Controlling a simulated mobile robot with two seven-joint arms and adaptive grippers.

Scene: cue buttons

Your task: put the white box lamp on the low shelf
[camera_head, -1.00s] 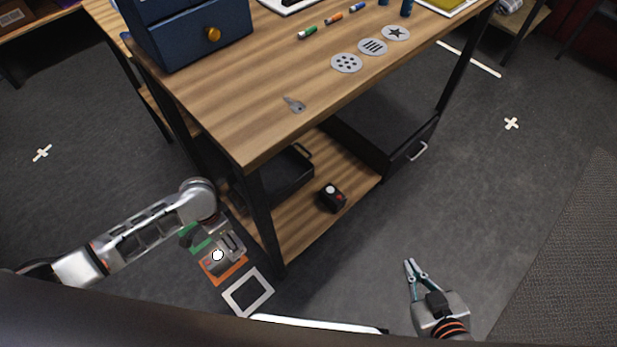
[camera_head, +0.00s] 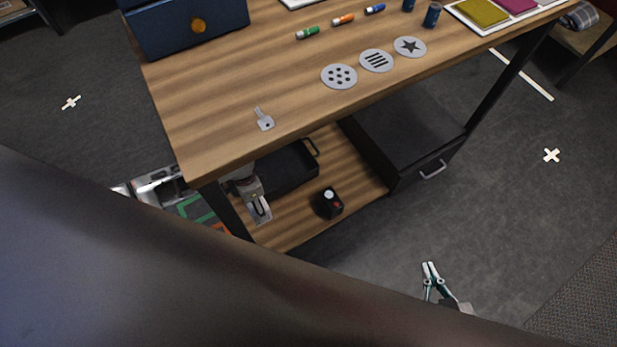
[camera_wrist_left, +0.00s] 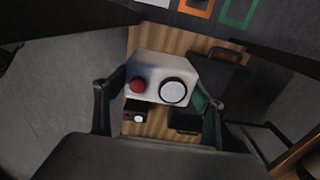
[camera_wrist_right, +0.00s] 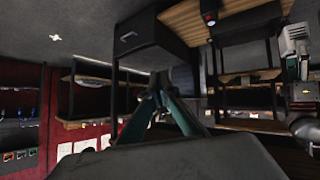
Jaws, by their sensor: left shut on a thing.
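The white box lamp (camera_wrist_left: 152,70), with a red button and a round white lamp face, sits between the fingers of my left gripper (camera_wrist_left: 160,102) in the left wrist view. That gripper is shut on it. In the head view my left gripper (camera_head: 260,208) is at the left front of the low shelf (camera_head: 285,228), under the table top; I cannot make out the lamp there. The wooden shelf also shows behind the lamp in the left wrist view (camera_wrist_left: 160,40). My right gripper (camera_head: 429,268) is shut and empty over the floor at right; its fingers meet in the right wrist view (camera_wrist_right: 160,82).
A black box lamp (camera_head: 328,203) stands on the shelf, right of a black tray (camera_head: 288,170). A black drawer cabinet (camera_head: 405,135) bounds the shelf at right. A dark table leg (camera_head: 225,208) is close to my left gripper. Bare shelf shows around the black lamp.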

